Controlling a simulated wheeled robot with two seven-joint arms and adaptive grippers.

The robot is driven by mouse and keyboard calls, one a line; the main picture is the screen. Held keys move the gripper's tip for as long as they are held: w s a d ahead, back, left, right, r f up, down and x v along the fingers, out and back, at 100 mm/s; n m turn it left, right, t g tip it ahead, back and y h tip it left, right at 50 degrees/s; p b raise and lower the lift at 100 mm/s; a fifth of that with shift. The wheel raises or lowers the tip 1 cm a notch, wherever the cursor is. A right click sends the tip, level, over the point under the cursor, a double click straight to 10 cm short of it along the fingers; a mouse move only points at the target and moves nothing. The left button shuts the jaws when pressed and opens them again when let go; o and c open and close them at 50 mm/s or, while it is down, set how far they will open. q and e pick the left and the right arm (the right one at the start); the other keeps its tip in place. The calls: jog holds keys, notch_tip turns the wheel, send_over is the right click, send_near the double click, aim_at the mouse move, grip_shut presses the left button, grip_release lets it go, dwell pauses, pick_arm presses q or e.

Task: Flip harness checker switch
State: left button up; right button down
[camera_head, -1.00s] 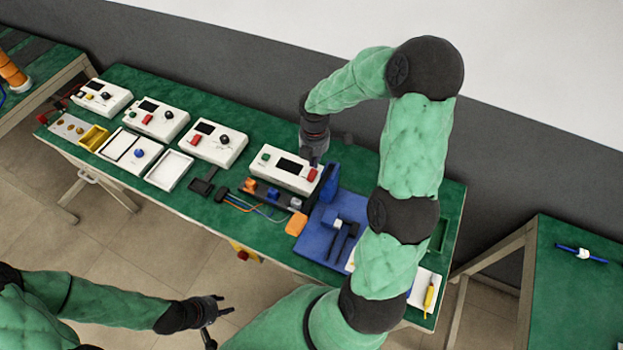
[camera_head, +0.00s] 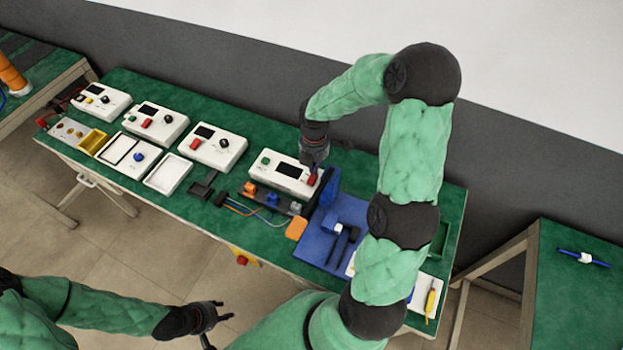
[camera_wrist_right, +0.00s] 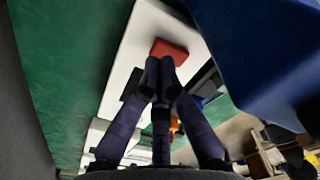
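The harness checker looks to be the white box (camera_head: 268,175) with a dark display, a green button and a red switch (camera_head: 312,179) at its right end. My right gripper (camera_head: 313,169) points down over that end, its fingertips right at the red switch. In the right wrist view the red switch (camera_wrist_right: 169,50) shows just beyond the fingertips (camera_wrist_right: 159,66), which are together with nothing between them. Whether they touch the switch I cannot tell. My left gripper (camera_head: 222,310) is open and empty, in front of the table and away from the box.
Connectors and wires lie in front of the box. A blue upright block (camera_head: 329,188) stands close to its right end, and a blue mat (camera_head: 318,245) holds tools. Other white boxes (camera_head: 219,147) stand to the left. My right arm covers part of the table's right side.

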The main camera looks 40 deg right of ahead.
jog(key=shift+f+b, duration=0.75)
jog(key=shift+f, duration=0.45)
dwell(1.3)
jog(key=shift+r+p, duration=3.3)
jog(key=shift+r, duration=0.25)
